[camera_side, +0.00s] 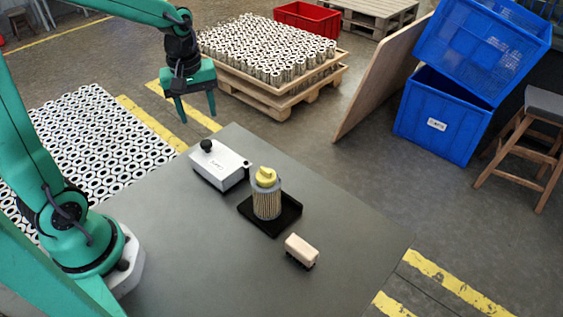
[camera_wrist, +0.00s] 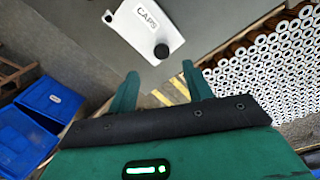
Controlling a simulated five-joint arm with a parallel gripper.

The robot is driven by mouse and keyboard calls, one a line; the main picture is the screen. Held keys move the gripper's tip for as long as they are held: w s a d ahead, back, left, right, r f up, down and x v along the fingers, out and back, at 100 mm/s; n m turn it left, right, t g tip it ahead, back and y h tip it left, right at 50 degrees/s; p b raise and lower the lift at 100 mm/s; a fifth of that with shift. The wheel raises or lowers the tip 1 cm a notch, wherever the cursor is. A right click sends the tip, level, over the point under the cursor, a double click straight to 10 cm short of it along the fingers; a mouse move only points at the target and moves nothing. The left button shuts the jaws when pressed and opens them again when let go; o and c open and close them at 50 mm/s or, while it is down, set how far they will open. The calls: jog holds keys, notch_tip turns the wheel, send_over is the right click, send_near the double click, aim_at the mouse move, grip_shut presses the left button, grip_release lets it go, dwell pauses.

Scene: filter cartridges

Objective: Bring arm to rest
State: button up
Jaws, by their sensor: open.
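My gripper (camera_side: 198,118) is open and empty, its two fingers pointing down, raised near the far left edge of the grey table (camera_side: 190,270). In the wrist view the gripper (camera_wrist: 158,82) has its fingers spread with nothing between them. A ribbed filter cartridge (camera_side: 267,202) with a yellow cap (camera_side: 265,175) on top stands upright in a black tray (camera_side: 286,222). A white box (camera_side: 219,167) with a black knob stands behind it to the left. In the wrist view this box (camera_wrist: 143,27) reads CAPS. My gripper is apart from all of these.
A brush (camera_side: 301,250) with a pale block lies at the front right of the table. Beyond the table stand a pallet of filter cartridges (camera_side: 265,45), a red crate (camera_side: 308,18), a leaning board (camera_side: 380,75), blue crates (camera_side: 440,120) and a stool (camera_side: 522,140).

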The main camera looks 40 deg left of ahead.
jog(key=s+d+r+m+t, duration=0.5)
jog(key=s+r+m, duration=0.3)
jog(key=s+m, duration=0.3)
jog(key=shift+d+m, duration=0.55)
jog(key=shift+m, duration=0.05)
dwell(0.6)
